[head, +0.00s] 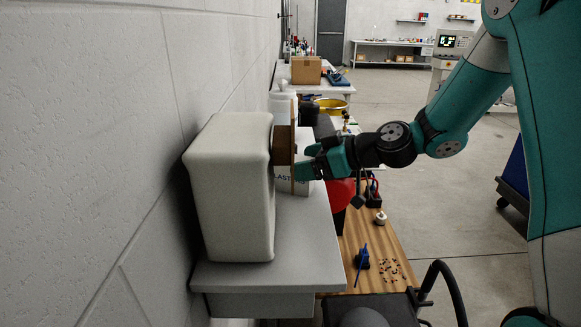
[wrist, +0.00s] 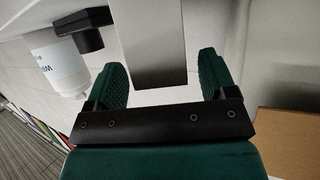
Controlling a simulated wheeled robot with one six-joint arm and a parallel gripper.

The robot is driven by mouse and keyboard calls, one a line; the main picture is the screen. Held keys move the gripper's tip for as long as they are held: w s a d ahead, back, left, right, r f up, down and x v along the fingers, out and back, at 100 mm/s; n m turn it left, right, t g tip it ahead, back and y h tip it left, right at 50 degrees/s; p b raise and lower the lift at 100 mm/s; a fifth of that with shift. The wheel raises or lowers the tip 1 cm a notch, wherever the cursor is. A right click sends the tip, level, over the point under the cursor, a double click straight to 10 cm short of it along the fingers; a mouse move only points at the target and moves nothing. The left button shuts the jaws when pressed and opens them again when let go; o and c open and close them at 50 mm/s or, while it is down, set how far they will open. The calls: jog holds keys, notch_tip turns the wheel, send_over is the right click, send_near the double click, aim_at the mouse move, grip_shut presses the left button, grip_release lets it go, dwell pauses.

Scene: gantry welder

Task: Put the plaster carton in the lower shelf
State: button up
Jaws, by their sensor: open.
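The plaster carton (head: 290,184), white with dark lettering partly reading "LAST", stands on a grey wall shelf (head: 300,232) in the head view. My gripper (head: 307,162) is at the carton's upper right side and hides part of it. In the wrist view my gripper (wrist: 162,80) is open, its two green fingers wide apart. A grey strip (wrist: 150,45) shows between and beyond the fingers, with pale surfaces behind it. I cannot tell whether the fingers touch the carton. Only one grey shelf level is clear, so I cannot tell which is the lower shelf.
A large pale box-like container (head: 230,187) fills the shelf's near end by the wall. A brown upright panel (head: 284,150) stands close to the carton. A white bottle (wrist: 58,68) is at the left in the wrist view. A wooden bench (head: 375,245) lies below right.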

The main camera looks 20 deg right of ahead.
aim_at(283, 179)
jog(key=shift+p+x, duration=0.3)
jog(key=shift+x, duration=1.05)
jog(key=c, duration=1.1)
